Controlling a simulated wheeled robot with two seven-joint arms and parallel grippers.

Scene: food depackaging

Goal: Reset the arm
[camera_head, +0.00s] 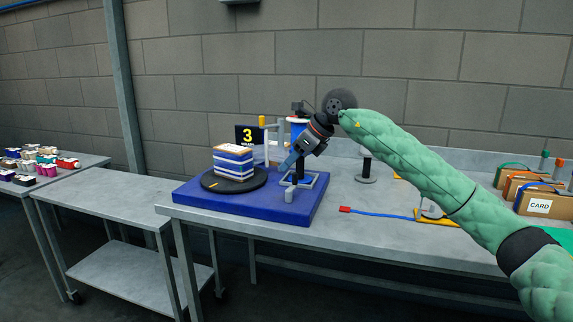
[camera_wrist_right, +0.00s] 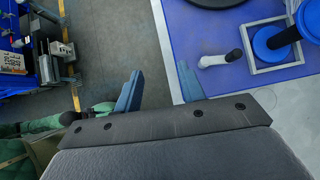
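My right arm, in a green quilted sleeve, comes in from the right in the head view. Its gripper (camera_head: 290,162) points down and left over the blue base board, close to the post and metal frame there. In the right wrist view the two blue fingers (camera_wrist_right: 159,88) stand well apart with nothing between them, so this gripper is open and empty. Below the gap I see floor and the table edge. My left gripper does not show in the head view.
A blue board (camera_head: 200,197) on the table carries a dark turntable (camera_head: 212,184) with a blue-and-white stack (camera_head: 233,162), plus a grey peg (camera_head: 289,194). A blue cord (camera_head: 380,214) lies to the right. Cardboard boxes (camera_head: 538,205) stand far right. A lower empty cart (camera_head: 110,204) is left.

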